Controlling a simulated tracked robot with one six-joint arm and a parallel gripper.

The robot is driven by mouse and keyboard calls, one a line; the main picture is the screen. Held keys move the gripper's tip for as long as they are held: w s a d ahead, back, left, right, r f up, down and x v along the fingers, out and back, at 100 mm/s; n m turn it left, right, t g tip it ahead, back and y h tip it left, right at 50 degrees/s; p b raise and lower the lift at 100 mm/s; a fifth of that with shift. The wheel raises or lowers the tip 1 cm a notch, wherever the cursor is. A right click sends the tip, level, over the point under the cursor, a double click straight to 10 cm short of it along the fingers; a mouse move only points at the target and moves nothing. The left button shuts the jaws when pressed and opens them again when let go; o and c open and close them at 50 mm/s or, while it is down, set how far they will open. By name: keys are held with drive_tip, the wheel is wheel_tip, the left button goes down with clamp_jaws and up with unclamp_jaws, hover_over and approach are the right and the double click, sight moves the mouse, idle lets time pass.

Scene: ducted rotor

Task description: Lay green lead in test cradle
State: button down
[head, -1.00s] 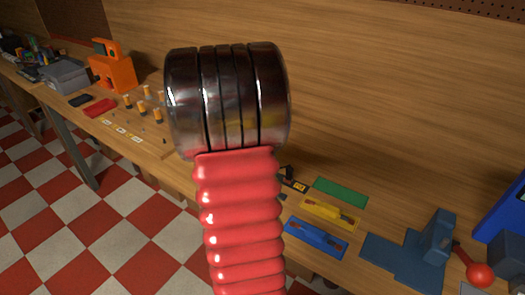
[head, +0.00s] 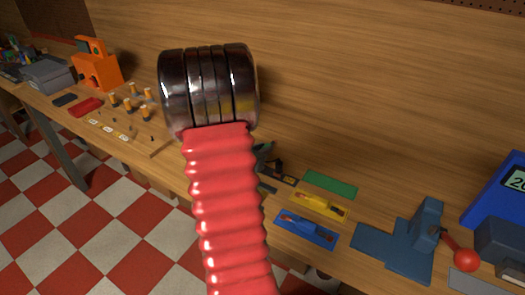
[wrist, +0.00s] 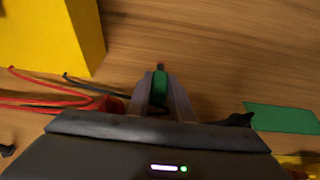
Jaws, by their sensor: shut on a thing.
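In the wrist view my gripper (wrist: 160,92) is shut on the green lead (wrist: 160,88), a short green body with a dark tip pointing away. It is held above the wooden bench; the height is hard to tell. In the head view my red arm hides most of the gripper and the lead. I cannot tell for sure which part is the test cradle. A green plate (head: 330,184), bare on top, lies right of my arm and also shows in the wrist view (wrist: 282,118). A yellow tray (head: 318,206) and a blue tray (head: 306,229) each hold a lead.
A yellow box (wrist: 50,35) stands left of the gripper, with red leads (wrist: 50,101) and a black lead nearby. A blue vise-like fixture (head: 425,235) with a red ball lever (head: 466,260) and a blue meter (head: 500,195) stand at right. A peg board (head: 125,125) lies at left.

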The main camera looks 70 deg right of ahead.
drive_tip(key=shift+f, duration=0.2)
drive_tip(key=c, duration=1.8)
unclamp_jaws()
drive_tip(key=shift+f, duration=0.1)
drive_tip(key=shift+c, duration=0.2)
drive_tip(key=v, duration=1.2)
